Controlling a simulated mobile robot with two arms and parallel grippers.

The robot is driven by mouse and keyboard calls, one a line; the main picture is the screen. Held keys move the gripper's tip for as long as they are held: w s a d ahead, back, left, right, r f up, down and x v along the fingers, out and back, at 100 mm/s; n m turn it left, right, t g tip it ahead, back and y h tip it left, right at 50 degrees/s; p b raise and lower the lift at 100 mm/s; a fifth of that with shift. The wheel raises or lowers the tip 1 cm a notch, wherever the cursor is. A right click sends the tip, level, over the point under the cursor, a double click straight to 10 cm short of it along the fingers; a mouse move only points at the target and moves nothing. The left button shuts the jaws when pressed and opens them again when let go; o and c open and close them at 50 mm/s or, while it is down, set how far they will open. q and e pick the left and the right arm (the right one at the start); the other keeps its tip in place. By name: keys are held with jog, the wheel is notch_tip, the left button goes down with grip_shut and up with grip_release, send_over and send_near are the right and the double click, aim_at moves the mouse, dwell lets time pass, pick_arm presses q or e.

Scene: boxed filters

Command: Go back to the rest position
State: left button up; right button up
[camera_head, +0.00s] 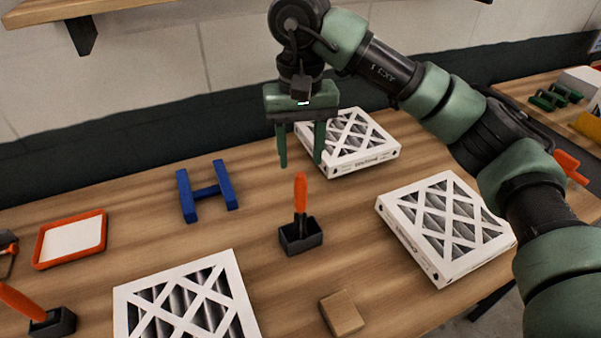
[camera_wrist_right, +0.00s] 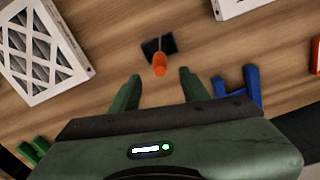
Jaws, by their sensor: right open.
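My right gripper (camera_head: 300,160) is open and empty, pointing down above the table. It hangs above and behind a tool with an orange handle (camera_head: 300,192), which stands upright in a small black holder (camera_head: 300,237). In the right wrist view the open fingers (camera_wrist_right: 160,90) show with the orange handle (camera_wrist_right: 160,64) just beyond them, apart from it. My right arm comes in from the right side of the head view. My left gripper is not in view.
Boxed filters lie at the back (camera_head: 362,150), right (camera_head: 440,225) and front left (camera_head: 185,305) of the wooden table. A blue H-shaped stand (camera_head: 207,191), an orange-rimmed tray (camera_head: 70,238) and a small brown box (camera_head: 341,314) also lie there. A shelf (camera_head: 60,12) hangs upper left.

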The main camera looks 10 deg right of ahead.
jog(key=shift+r, duration=0.3)
